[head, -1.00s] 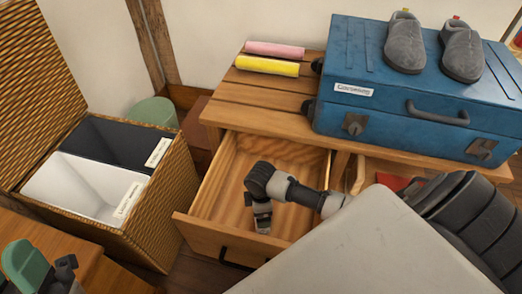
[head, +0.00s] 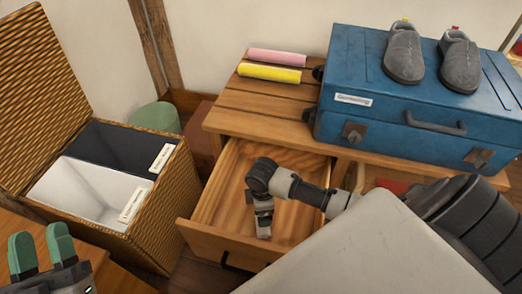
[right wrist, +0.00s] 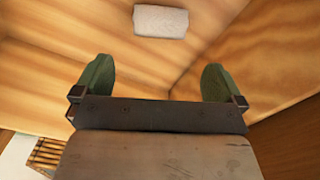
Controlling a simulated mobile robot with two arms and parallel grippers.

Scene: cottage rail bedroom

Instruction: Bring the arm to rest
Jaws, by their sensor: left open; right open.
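My left gripper (head: 42,250) shows at the bottom left of the head view, with two green fingers pointing up, apart and with nothing between them. My right arm reaches over the open wooden drawer (head: 213,190), its wrist bent down into it; the fingers are hidden in the head view. In the right wrist view my right gripper (right wrist: 156,76) is open, with its green fingers wide apart and nothing between them. A pale grey block (right wrist: 160,20) lies on the drawer floor beyond the fingertips, apart from them.
A wooden table (head: 245,112) carries a yellow roll (head: 270,73), a pink roll (head: 277,57) and a blue suitcase (head: 345,78) with two grey shoes (head: 404,55) on top. An open wicker hamper (head: 165,205) with dark and white compartments stands left of the drawer.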

